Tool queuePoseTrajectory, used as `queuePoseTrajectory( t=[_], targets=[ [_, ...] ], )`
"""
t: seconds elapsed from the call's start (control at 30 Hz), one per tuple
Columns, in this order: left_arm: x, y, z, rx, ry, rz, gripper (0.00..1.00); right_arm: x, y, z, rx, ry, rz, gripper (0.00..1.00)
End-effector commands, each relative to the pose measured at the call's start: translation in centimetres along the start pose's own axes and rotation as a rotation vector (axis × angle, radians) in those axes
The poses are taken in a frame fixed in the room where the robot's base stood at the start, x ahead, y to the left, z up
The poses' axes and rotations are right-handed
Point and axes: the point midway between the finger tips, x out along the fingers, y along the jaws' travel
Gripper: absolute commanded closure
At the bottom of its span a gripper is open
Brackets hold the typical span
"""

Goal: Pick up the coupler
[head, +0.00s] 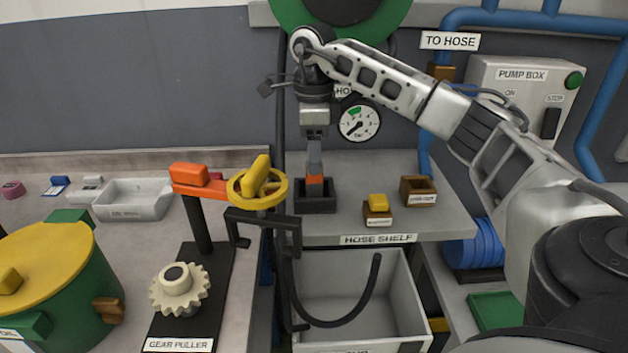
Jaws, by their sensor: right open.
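My right gripper (314,172) points straight down over the hose shelf, jaws open. Its fingertips are at an orange piece (315,181) in a small dark square tray (316,206). The fingers hide part of the piece, and I cannot tell whether they touch it. No readable label names the coupler; the orange piece under the gripper may be it. My left gripper is out of view.
On the hose shelf (345,228), right of the dark tray, stand a small box with a yellow block (378,201) and a brown open box (418,192). A grey bin (405,300) with a black hose sits below. The gear puller (205,225) and yellow handwheel (277,190) stand left.

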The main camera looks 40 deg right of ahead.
Motion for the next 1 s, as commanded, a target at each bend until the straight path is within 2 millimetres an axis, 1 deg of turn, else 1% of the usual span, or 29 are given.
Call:
queuePoseTrajectory(
  t=[0.13, 0.2, 0.3, 0.4, 0.5, 0.67, 0.7, 0.77, 0.8, 0.9, 1.0],
  targets=[
    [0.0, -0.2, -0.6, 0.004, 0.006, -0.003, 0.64, 1.2, -0.1, -0.2, 0.001, 0.003, 0.002, 0.44],
    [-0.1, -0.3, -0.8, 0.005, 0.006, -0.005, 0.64, 2.3, -0.2, -0.3, 0.001, 0.003, 0.004, 0.44],
    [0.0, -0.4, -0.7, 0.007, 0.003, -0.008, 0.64, 3.9, -0.3, -0.4, -0.001, 0.003, 0.004, 0.44],
    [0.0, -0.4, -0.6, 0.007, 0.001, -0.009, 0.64, 4.9, -0.3, -0.4, 0.0, 0.002, 0.003, 0.44],
    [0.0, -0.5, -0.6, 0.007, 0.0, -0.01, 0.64, 5.3, -0.3, -0.4, 0.0, 0.0, 0.001, 0.44],
    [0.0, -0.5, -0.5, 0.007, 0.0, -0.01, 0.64, 5.4, -0.3, -0.3, 0.0, 0.0, 0.001, 0.44],
    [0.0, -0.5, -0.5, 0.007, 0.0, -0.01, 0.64, 5.4, -0.3, -0.3, 0.0, 0.0, 0.001, 0.46],
    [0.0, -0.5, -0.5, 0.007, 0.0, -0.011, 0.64, 5.4, -0.3, -0.3, 0.0, 0.0, 0.001, 0.63],
    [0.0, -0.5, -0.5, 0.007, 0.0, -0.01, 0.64, 5.3, -0.3, -0.3, 0.0, 0.0, 0.001, 0.74],
    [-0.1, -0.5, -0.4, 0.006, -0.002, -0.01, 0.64, 5.3, -0.3, -0.3, 0.0, 0.0, 0.001, 0.98],
    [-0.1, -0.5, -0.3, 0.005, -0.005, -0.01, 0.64, 5.3, -0.3, -0.3, 0.0, -0.002, 0.0, 0.98]
  ],
)
